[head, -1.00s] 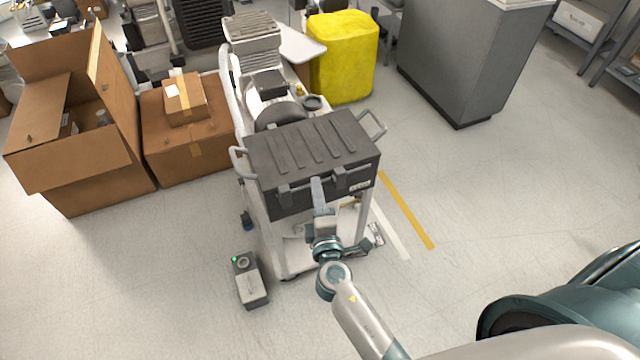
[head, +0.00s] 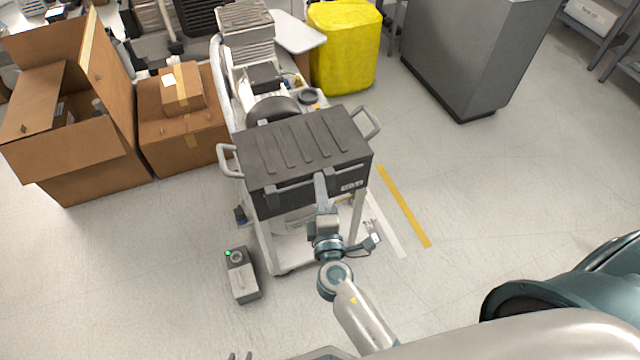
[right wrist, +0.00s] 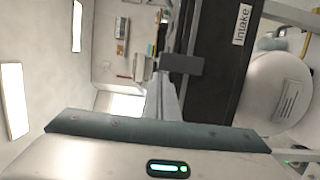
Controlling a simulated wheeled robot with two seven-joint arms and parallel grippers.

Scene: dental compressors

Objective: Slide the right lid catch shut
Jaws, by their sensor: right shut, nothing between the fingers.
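A dark case with a ribbed lid (head: 305,145) sits on top of a white wheeled cart. Its right lid catch (right wrist: 182,64) shows in the right wrist view as a dark block standing out from the case front. My right gripper (head: 320,178) is shut and empty, its fingertips at the case's front edge. In the right wrist view the closed fingers (right wrist: 164,90) reach up close beside the catch; whether they touch is unclear. The left catch (head: 270,197) is on the same front edge.
Side handles (head: 229,160) stick out from the case. A small grey device with a green light (head: 241,275) is on the floor left of the cart. Cardboard boxes (head: 80,155) stand left, a yellow bin (head: 343,50) behind. Floor to the right is clear.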

